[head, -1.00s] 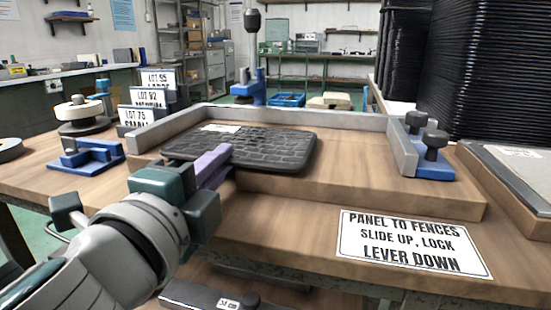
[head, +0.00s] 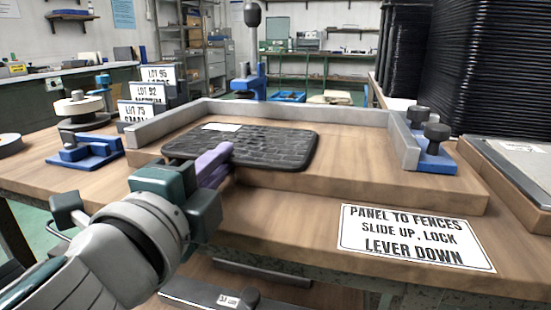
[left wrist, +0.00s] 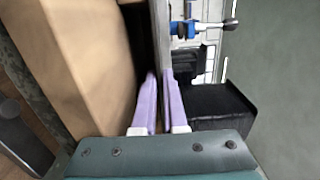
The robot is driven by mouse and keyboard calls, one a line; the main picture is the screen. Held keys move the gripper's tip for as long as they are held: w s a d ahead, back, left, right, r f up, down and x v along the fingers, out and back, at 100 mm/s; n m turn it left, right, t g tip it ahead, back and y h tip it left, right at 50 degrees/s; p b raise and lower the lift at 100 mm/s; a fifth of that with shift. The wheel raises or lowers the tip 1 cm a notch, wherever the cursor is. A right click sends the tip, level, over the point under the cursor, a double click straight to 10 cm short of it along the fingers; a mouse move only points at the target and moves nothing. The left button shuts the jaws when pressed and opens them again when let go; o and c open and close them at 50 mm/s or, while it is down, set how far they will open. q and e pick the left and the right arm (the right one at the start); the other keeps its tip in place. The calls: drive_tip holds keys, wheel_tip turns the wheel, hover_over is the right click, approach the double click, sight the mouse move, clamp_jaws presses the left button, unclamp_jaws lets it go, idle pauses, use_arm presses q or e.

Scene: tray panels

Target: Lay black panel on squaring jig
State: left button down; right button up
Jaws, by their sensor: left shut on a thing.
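The black panel (head: 265,147), with a brick-like texture and a white label near its far left edge, lies over the wooden bed of the squaring jig (head: 375,183). The grey fences (head: 290,112) run along the jig's left and back sides, and bare wood shows between the panel and the back fence. I cannot tell whether the panel touches the bed. My left gripper (head: 213,163) is shut on the panel's near left edge. In the left wrist view its purple fingers (left wrist: 160,103) are close together, with the panel hard to make out edge-on. My right gripper is not in view.
Lot signs (head: 150,95) stand behind left. Tall black stacks (head: 490,70) rise at right. An instruction sign (head: 415,238) lies on the clear front tabletop.

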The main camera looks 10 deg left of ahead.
use_arm(q)
drive_tip(key=c, duration=0.9)
unclamp_jaws()
drive_tip(key=shift+s, duration=0.35)
drive_tip(key=s, duration=0.9)
drive_tip(key=shift+b, duration=0.4)
drive_tip(key=shift+s, duration=0.1)
